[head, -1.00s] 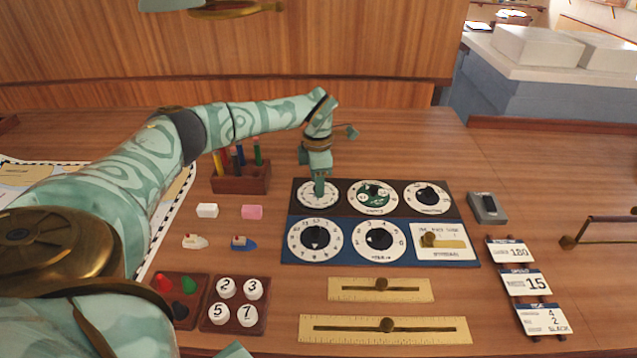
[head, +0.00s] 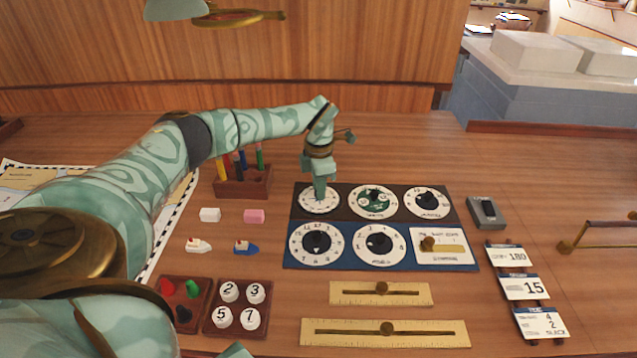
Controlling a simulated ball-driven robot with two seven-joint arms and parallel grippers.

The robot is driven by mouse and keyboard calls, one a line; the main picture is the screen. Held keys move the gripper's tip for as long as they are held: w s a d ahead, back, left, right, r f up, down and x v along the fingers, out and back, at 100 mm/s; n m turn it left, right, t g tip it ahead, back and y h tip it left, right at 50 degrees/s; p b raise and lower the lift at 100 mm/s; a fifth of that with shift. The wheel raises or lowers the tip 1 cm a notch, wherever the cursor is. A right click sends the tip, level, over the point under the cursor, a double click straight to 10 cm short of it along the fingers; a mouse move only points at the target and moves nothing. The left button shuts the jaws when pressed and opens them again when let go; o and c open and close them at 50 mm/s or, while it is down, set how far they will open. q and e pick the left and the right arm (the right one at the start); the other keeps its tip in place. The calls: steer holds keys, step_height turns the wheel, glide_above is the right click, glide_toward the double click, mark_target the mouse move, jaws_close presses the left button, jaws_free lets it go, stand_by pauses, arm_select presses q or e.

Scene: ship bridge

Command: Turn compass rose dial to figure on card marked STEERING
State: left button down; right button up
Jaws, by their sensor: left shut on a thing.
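My left gripper (head: 319,196) points down onto the upper left white dial (head: 312,208) of the dial panel and is shut on its knob. The gripper hides the knob and its pointer, so I cannot read the setting. This dial has small marks round its rim; I take it for the compass rose dial. Three cards stand at the right: the top card (head: 508,256) shows 180, the middle card (head: 524,287) shows 15, and the bottom card (head: 540,323) shows 4, 2 and SLACK. Their headings are too small to read.
The panel holds other dials, including a green-centred one (head: 372,200), and a brass slider (head: 440,247). Two brass rulers (head: 350,297) lie in front. A pencil rack (head: 243,183) stands behind left. A grey switch box (head: 487,212) and a brass handle (head: 600,230) are right.

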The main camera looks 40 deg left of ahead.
arm_select(q)
steer(key=n+p, duration=0.3)
steer(key=shift+r, duration=0.25)
steer(key=n+p, duration=0.3)
steer(key=n, duration=0.2)
steer(key=n+p, duration=0.2)
steer(key=n, duration=0.2)
steer(key=shift+f+n+p, duration=0.15)
steer(key=shift+n+p, duration=0.95)
steer(key=shift+n, duration=1.1)
steer(key=shift+w, duration=0.1)
steer(key=c, duration=1.3)
jaws_free()
steer(key=shift+o, duration=0.2)
